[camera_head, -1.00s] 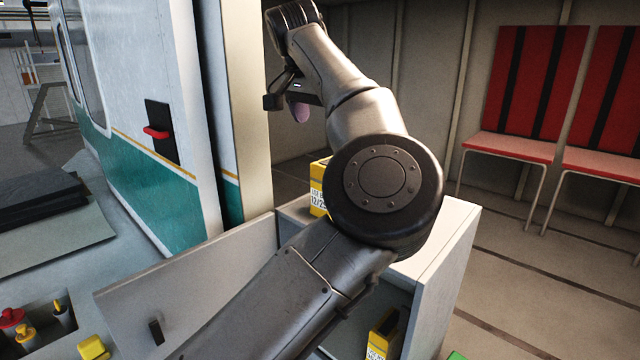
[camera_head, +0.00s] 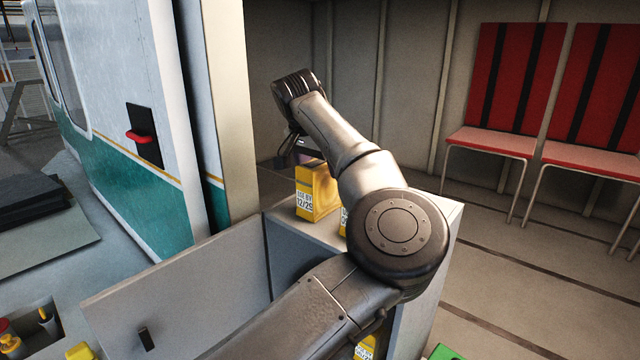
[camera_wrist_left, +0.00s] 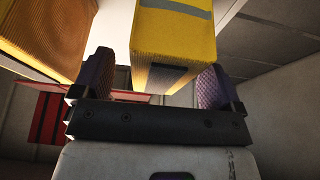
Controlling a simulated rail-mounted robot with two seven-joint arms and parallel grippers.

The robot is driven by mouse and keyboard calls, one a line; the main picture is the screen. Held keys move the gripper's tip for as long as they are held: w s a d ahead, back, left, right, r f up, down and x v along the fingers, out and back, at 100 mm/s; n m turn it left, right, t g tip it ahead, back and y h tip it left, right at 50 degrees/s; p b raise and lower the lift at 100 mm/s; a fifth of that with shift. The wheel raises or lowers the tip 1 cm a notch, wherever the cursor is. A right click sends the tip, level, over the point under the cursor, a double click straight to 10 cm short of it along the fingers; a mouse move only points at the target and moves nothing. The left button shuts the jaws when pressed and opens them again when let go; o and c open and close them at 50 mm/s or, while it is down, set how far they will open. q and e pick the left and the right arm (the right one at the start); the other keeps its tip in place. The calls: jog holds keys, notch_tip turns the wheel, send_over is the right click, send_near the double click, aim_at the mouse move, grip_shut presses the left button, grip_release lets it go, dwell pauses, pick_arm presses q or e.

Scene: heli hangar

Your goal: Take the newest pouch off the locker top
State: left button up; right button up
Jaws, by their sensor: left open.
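A yellow pouch (camera_head: 317,192) with a white date label, seemingly 12/29, stands upright on the locker top (camera_head: 432,212). A second yellow pouch (camera_head: 344,220) beside it is mostly hidden by my left arm. My left gripper (camera_head: 303,152) is just above and behind the first pouch, its fingers partly hidden. In the left wrist view its purple-padded fingers (camera_wrist_left: 157,84) are open, with a yellow pouch (camera_wrist_left: 175,45) lying between and beyond them. Another pouch (camera_wrist_left: 45,35), more orange, is at the upper left. My right gripper is not in view.
The grey locker door (camera_head: 190,290) hangs open at the left. Another yellow pouch (camera_head: 366,348) shows inside the locker, partly hidden. The white and green helicopter (camera_head: 120,150) stands close at the left. Red seats (camera_head: 490,142) line the back right wall, with clear floor before them.

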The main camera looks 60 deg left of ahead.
pick_arm(q)
jog(key=shift+x, duration=1.25)
jog(key=shift+f, duration=0.1)
jog(key=c, duration=1.4)
